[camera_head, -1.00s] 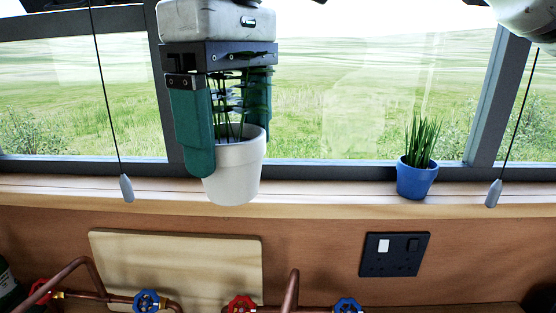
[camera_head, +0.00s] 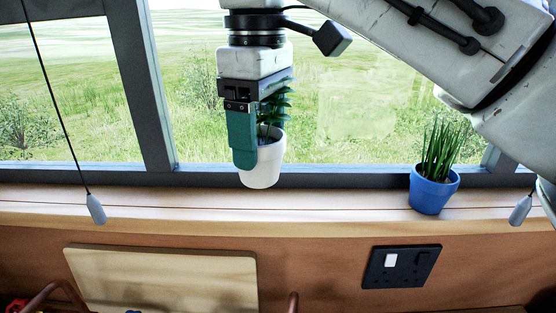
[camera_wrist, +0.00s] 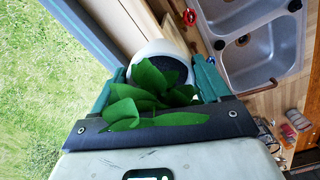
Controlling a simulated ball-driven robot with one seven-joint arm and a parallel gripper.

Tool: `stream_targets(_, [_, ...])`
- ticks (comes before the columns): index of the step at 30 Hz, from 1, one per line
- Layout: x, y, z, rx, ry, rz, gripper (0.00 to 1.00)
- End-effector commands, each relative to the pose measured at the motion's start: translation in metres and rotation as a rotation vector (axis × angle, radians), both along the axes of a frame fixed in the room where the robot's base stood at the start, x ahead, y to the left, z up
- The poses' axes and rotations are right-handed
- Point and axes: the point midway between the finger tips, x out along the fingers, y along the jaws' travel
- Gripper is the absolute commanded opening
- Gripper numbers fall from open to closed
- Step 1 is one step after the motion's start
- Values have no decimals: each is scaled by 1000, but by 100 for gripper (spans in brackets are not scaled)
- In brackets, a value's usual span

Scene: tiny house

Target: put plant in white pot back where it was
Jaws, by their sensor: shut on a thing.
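The plant in the white pot (camera_head: 264,165) hangs upright in my gripper (camera_head: 246,150), at or just above the wooden windowsill (camera_head: 330,205), close to the window. I cannot tell whether its base touches the sill. The teal fingers are shut on the pot's rim; in the head view one finger hides part of the pot. In the wrist view the white pot (camera_wrist: 160,47) and its green leaves (camera_wrist: 150,88) sit between the fingers (camera_wrist: 158,85).
A blue pot with a spiky plant (camera_head: 434,190) stands on the sill to the right. Pull cords with grey ends (camera_head: 96,208) hang left and right. A wooden board (camera_head: 160,280) and black socket (camera_head: 402,266) are below. The sill between the pots is clear. The wrist view shows a sink (camera_wrist: 255,45).

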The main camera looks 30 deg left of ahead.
Motion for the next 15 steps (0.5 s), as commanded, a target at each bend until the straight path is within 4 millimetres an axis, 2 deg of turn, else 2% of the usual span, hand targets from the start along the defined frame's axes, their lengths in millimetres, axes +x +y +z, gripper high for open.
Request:
stream_targets(3, [15,2,-19,1,5,-1,40])
stream_targets(15, [35,5,-48,0,3,1,40])
